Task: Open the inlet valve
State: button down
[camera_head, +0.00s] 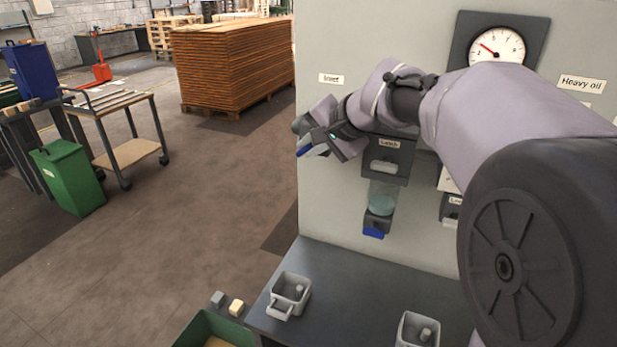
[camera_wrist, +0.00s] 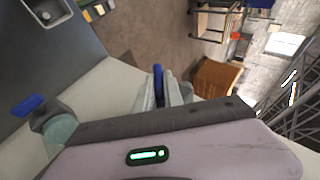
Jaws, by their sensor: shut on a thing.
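The inlet valve's blue handle (camera_head: 303,152) shows at the left edge of the grey panel, below a small label (camera_head: 331,79) that seems to read "Inlet". My gripper (camera_head: 318,142) is shut on this handle. In the wrist view the blue handle (camera_wrist: 158,78) stands up between the fingers of my gripper (camera_wrist: 163,92). Most of the valve body is hidden behind my gripper and wrist, so I cannot tell the handle's full angle. A round gauge (camera_head: 497,47) with a red needle pointing to the upper left is on the panel.
A clear container with a blue tap (camera_head: 373,233) hangs on the panel right of my gripper. Grey cups (camera_head: 290,292) stand on the dark shelf (camera_head: 335,280) below. A green bin (camera_head: 68,178), a trolley (camera_head: 130,152) and stacked boards (camera_head: 235,65) stand left. The floor between is clear.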

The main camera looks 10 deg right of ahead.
jog(key=t+y+b, duration=0.1)
jog(key=b, duration=0.2)
jog(key=shift+d+f+b, duration=0.1)
jog(key=shift+f+b, duration=0.3)
jog(key=shift+r+m+t+y+b, duration=0.2)
jog(key=shift+m+t+y+b, duration=0.15)
jog(key=shift+b, duration=0.5)
jog(key=shift+r+y, duration=0.1)
jog(key=shift+y, duration=0.15)
jog(key=c, duration=1.5)
grip_release()
jog(key=shift+o, duration=0.2)
jog(key=shift+s, duration=0.1)
jog(key=p+v, duration=0.4)
jog(key=v, duration=1.3)
jog(key=shift+s+p, duration=0.25)
jog(key=shift+p, duration=0.1)
